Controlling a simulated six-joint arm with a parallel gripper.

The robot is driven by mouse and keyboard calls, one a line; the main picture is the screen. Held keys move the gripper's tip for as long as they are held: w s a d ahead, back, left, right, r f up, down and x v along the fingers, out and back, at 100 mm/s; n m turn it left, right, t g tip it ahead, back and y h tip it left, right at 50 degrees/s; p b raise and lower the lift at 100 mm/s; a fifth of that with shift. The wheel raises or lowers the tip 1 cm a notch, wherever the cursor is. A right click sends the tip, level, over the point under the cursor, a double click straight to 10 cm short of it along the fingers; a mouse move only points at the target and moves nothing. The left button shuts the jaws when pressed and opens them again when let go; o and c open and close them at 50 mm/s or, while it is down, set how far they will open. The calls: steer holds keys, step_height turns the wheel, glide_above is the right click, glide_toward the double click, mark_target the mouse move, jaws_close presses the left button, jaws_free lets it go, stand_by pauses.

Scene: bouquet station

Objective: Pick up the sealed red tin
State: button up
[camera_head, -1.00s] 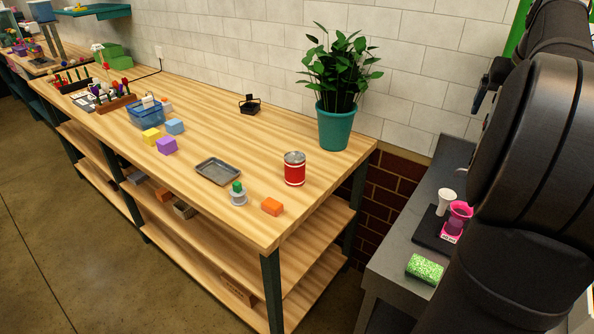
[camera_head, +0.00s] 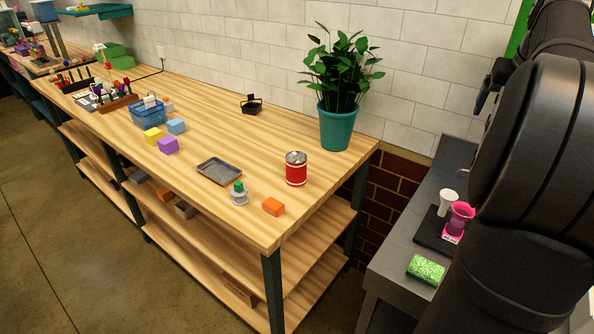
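The red tin (camera_head: 296,174) stands upright on the wooden workbench (camera_head: 225,125), near its right end. It has a red label with white marks and a silver metal top. Nothing touches it. My black arm fills the right side of the view, and its gripper is outside the picture.

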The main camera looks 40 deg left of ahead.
steer(key=a+f+n+h, duration=0.4)
steer(key=a+f+n, duration=0.2)
steer(key=a+f, duration=0.45)
steer(key=n+t+y, duration=0.6)
steer(key=n+t, duration=0.3)
steer(key=n, duration=2.1)
glide_toward(291, 174)
steer(key=v, duration=0.3)
steer(key=shift+s+d+r, duration=0.2)
steer(key=shift+d+r, duration=0.1)
steer(key=shift+d, duration=0.05)
steer(key=shift+a+f, duration=0.15)
steer(key=shift+a, duration=0.05)
steer(key=x, duration=1.1)
steer(key=shift+w+a+f, duration=0.15)
steer(key=shift+w+a, duration=0.05)
steer(key=shift+x, duration=2.75)
steer(key=shift+w+d+y, duration=0.1)
steer(key=shift+d+y, duration=0.05)
steer(key=shift+y, duration=0.15)
